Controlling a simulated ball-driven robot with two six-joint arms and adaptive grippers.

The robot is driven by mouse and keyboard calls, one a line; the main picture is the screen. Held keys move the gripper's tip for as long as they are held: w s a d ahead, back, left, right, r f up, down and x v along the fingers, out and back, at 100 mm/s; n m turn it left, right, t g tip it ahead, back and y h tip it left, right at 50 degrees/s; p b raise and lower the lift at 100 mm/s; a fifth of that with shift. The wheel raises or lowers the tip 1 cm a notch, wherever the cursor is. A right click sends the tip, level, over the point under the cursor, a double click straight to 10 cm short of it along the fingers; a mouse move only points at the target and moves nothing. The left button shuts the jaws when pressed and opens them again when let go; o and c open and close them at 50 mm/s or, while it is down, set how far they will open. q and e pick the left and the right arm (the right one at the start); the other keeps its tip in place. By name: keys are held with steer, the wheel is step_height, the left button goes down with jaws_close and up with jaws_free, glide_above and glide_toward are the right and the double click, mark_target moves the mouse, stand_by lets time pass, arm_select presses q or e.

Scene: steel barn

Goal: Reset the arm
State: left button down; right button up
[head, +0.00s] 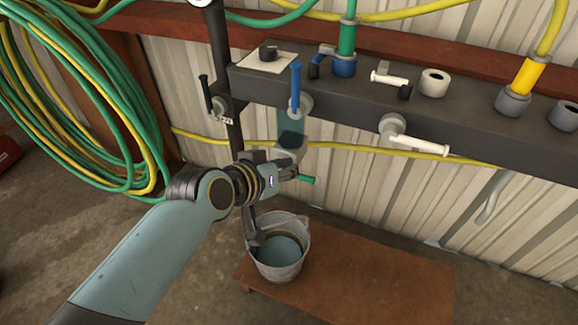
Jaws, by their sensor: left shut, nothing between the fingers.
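My left arm comes in from the lower left, with its teal forearm and dark ringed wrist reaching to the vertical dark pipe. My left gripper (288,171) is shut with nothing held. It is beside a small green handle (304,179), below the manifold and above the bucket; I cannot tell whether it touches the handle. The fingertips are small and partly hidden by the wrist. My right gripper is not in view.
A dark manifold (345,97) with blue lever (297,85) and white-handled valves (415,138) runs along the wall. A metal bucket (297,262) stands on a brown bench (375,285). Coiled hoses (125,110) hang left. The bench's right side is clear.

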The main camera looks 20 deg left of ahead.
arm_select(q)
steer(key=shift+f, duration=0.1)
steer(key=s+a+f+g+y, duration=0.1)
steer(key=s+a+f+g, duration=0.2)
steer(key=s+f, duration=0.75)
steer(key=s+a+f+g+y, duration=0.1)
steer(key=s+a+f+g, duration=0.25)
steer(key=s+f, duration=0.75)
steer(key=s+a+f+g, duration=0.1)
steer(key=s+a+f, duration=0.1)
steer(key=s+f, duration=0.2)
steer(key=s+a+f+m+g+y, duration=0.1)
steer(key=s+a+f, duration=0.2)
steer(key=s, duration=0.8)
steer(key=s+a+f+m+g+b, duration=0.1)
steer(key=s+a+f+g, duration=0.1)
steer(key=s+f, duration=0.5)
steer(key=shift+s+a+y, duration=0.35)
steer(key=shift+s+y, duration=0.05)
steer(key=shift+s, duration=0.35)
steer(key=shift+f, duration=0.1)
